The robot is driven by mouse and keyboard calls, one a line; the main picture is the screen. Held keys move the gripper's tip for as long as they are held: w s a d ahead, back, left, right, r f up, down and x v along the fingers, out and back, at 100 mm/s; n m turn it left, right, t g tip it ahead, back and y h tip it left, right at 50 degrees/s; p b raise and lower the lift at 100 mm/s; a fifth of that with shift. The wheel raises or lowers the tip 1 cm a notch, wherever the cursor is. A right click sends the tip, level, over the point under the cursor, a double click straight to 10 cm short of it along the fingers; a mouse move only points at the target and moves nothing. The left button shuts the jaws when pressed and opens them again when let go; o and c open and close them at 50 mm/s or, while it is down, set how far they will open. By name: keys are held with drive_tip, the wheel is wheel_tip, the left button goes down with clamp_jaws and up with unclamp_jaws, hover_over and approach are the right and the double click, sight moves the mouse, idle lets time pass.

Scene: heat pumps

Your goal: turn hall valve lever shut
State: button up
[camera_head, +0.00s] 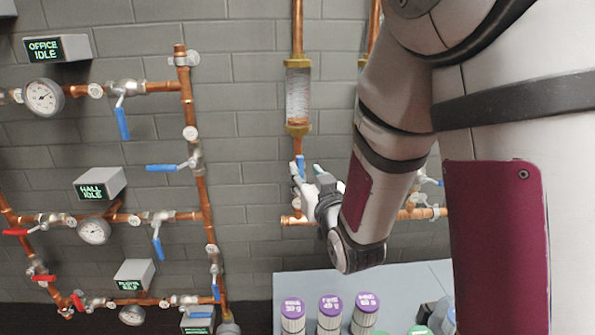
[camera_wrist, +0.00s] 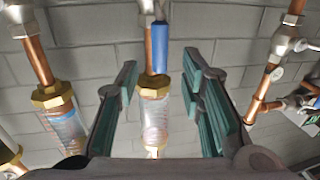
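The hall sign (camera_head: 98,185) reads "HALL IDLE" on a grey box at the left of the wall. On the copper hall pipe below it, past a round gauge (camera_head: 94,231), a valve carries a blue lever (camera_head: 158,247) that hangs down, slightly tilted. My gripper (camera_head: 306,171) is far right of that lever, in front of the wall below a sight glass (camera_head: 298,95). In the wrist view my gripper (camera_wrist: 162,66) has its fingers spread with nothing held. A blue lever (camera_wrist: 160,47) shows beyond and between the fingers, apart from them as far as I can tell.
Other blue levers sit on the office branch (camera_head: 122,122) and the vertical pipe (camera_head: 162,168). Red levers (camera_head: 14,232) are at far left. A grey table (camera_head: 285,285) with several purple-capped cylinders (camera_head: 330,308) stands below my gripper. Wall space between the pipe groups is clear.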

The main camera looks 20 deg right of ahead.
sight(301, 165)
drive_tip(key=shift+w+f+b, duration=0.1)
drive_tip(key=shift+w+b, duration=0.4)
drive_tip(key=shift+w, duration=0.05)
drive_tip(key=shift+w+p, duration=0.35)
drive_tip(key=shift+w, duration=2.15)
clamp_jaws()
